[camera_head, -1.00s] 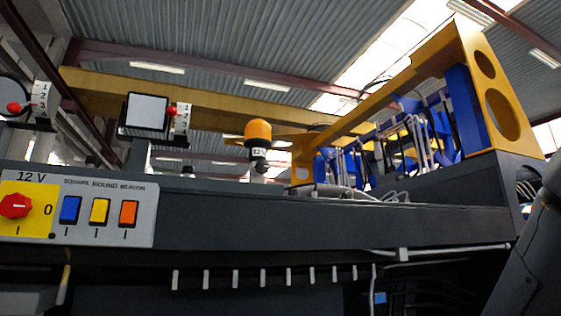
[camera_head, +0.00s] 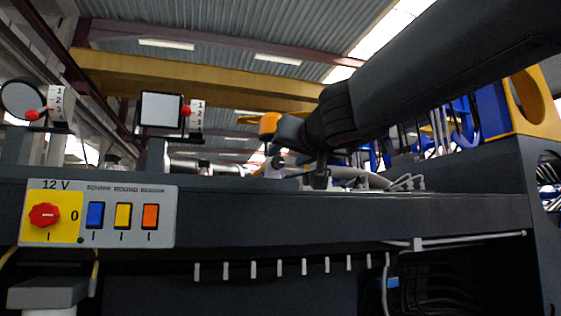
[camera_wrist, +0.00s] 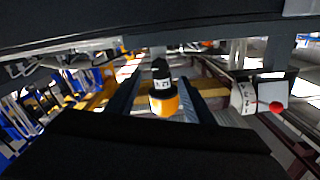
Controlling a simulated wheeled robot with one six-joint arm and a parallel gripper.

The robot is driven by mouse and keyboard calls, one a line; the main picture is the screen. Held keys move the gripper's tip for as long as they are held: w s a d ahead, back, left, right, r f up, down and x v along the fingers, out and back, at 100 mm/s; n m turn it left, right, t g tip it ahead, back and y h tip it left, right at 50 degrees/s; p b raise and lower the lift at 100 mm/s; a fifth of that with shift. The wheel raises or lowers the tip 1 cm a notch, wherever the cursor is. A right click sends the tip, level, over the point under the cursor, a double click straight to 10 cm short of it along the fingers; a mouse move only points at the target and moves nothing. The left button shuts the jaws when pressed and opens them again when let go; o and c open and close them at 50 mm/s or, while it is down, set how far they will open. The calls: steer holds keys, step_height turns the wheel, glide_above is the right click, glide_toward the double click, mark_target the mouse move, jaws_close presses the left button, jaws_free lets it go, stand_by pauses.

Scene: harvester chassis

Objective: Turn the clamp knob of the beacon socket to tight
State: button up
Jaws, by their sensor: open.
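The beacon, with an orange dome (camera_head: 269,123) and a dark lower part, stands beyond the chassis edge, partly hidden by my gripper (camera_head: 290,145). In the wrist view the picture is upside down, and the beacon (camera_wrist: 164,103) with its 12 V label shows between my two open fingers (camera_wrist: 163,88). A black part (camera_wrist: 160,68) joins the beacon's labelled end, on the socket side. I cannot tell the clamp knob's shape or setting. My gripper is empty, and I cannot tell whether it touches anything.
The dark chassis beam (camera_head: 350,212) runs across under my arm. A control panel (camera_head: 165,195) with a red rotary switch (camera_head: 44,215) and coloured rockers is at left. Blue parts and a yellow frame (camera_head: 539,92) are at right.

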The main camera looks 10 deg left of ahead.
mark_target(279, 161)
steer(key=shift+x, duration=3.05)
steer(key=c, duration=1.1)
steer(key=shift+o, duration=0.2)
steer(key=shift+f, duration=0.1)
